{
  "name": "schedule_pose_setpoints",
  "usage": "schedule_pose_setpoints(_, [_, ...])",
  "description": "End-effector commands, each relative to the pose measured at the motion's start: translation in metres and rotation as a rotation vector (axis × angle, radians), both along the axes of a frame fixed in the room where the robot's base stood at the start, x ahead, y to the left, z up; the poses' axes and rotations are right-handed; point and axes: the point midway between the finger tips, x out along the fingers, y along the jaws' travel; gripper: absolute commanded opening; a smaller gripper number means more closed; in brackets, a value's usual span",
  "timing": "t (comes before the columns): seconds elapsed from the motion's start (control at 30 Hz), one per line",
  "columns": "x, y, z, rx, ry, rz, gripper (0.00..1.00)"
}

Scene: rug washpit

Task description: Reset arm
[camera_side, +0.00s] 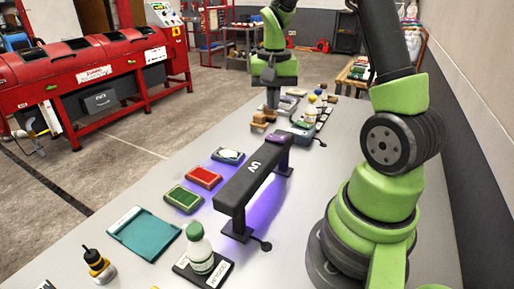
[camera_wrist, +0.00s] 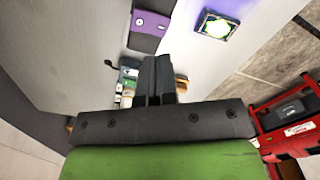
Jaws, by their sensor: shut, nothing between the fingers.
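My gripper (camera_side: 272,99) points down over the far part of the grey table, near the small bottles and brown blocks. Its dark fingers also show in the wrist view (camera_wrist: 157,78), close together with nothing between them. My green arm stands at the right in the side view. No separate object is held.
A black UV lamp (camera_side: 255,172) bridges the table middle, glowing purple. Left of it lie green (camera_side: 184,198), red (camera_side: 203,177) and pale-patterned (camera_side: 228,155) rug samples. A teal piece (camera_side: 146,233) and white bottle (camera_side: 199,249) are nearer. Red machine (camera_side: 88,82) stands beyond.

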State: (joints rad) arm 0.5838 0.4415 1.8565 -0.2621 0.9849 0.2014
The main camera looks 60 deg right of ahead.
Motion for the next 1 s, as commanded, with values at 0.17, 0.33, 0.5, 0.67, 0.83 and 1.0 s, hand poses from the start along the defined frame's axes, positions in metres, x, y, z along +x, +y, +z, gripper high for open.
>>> schedule_pose_setpoints(0.17, [0.001, 0.014, 0.016, -0.014, -0.039, 0.041, 0.00])
schedule_pose_setpoints(0.33, [-0.005, 0.062, 0.060, -0.045, -0.172, 0.179, 0.00])
schedule_pose_setpoints(0.5, [-0.030, 0.118, 0.097, -0.065, -0.336, 0.350, 0.00])
schedule_pose_setpoints(0.67, [-0.064, 0.159, 0.116, -0.065, -0.488, 0.503, 0.00])
schedule_pose_setpoints(0.83, [-0.093, 0.183, 0.121, -0.056, -0.607, 0.619, 0.00])
schedule_pose_setpoints(1.0, [-0.106, 0.192, 0.121, -0.049, -0.660, 0.666, 0.00])
